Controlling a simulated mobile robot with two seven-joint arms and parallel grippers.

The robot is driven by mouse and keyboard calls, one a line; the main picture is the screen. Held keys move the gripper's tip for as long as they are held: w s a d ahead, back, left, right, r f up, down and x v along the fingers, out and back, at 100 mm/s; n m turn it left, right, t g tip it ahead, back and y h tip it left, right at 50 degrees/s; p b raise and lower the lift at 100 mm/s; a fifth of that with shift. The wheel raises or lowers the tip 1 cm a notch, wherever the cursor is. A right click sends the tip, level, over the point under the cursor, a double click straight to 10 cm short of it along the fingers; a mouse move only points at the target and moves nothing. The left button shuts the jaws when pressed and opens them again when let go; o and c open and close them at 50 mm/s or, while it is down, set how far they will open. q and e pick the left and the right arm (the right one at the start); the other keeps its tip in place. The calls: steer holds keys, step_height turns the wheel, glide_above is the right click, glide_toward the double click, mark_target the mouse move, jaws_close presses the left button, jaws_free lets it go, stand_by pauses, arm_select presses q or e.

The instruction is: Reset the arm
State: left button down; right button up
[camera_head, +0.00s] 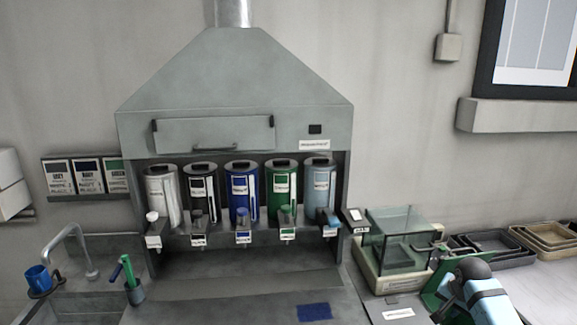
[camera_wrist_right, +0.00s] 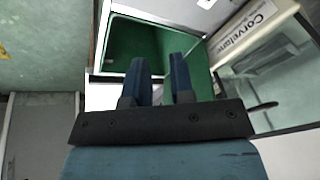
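My right arm (camera_head: 487,298) comes in at the lower right of the head view, in front of a green panel (camera_head: 436,290). In the right wrist view my right gripper (camera_wrist_right: 160,64) has its two dark blue fingers apart, with nothing seen between them. Beyond the fingers lies a green, tray-like recess (camera_wrist_right: 130,42) with a pale rim. I cannot tell whether the fingers touch it. My left gripper is not in the head view.
A glass-sided box (camera_head: 398,240) stands on the counter beside my right arm. Stacked trays (camera_head: 495,245) lie behind it to the right. A grey hood (camera_head: 235,90) covers several labelled canisters.

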steer(key=s+a+f+n, duration=0.3)
steer(key=s+a, duration=0.3)
steer(key=s, duration=0.3)
steer(key=s+a+f+n, duration=0.35)
steer(key=s+a, duration=0.25)
steer(key=s, duration=0.4)
steer(key=s+a+r+n, duration=0.2)
steer(key=s+a, duration=0.1)
steer(key=s, duration=0.4)
steer(key=s+a+r+n+y, duration=0.1)
steer(key=s+a+r, duration=0.1)
steer(key=s, duration=0.5)
steer(key=s+a+r+n, duration=0.2)
steer(key=s+a, duration=0.1)
steer(key=s, duration=0.4)
steer(key=w+a+f+t+y, duration=0.1)
steer(key=w+a+f+t, duration=0.1)
steer(key=f, duration=0.2)
steer(key=w+a+f+t+y, duration=0.1)
steer(key=w+a+f+t, duration=0.1)
steer(key=f+t, duration=0.1)
steer(key=w+a+f+n+t+y+p, duration=0.1)
steer(key=w+a+f+t, duration=0.1)
steer(key=f, duration=0.4)
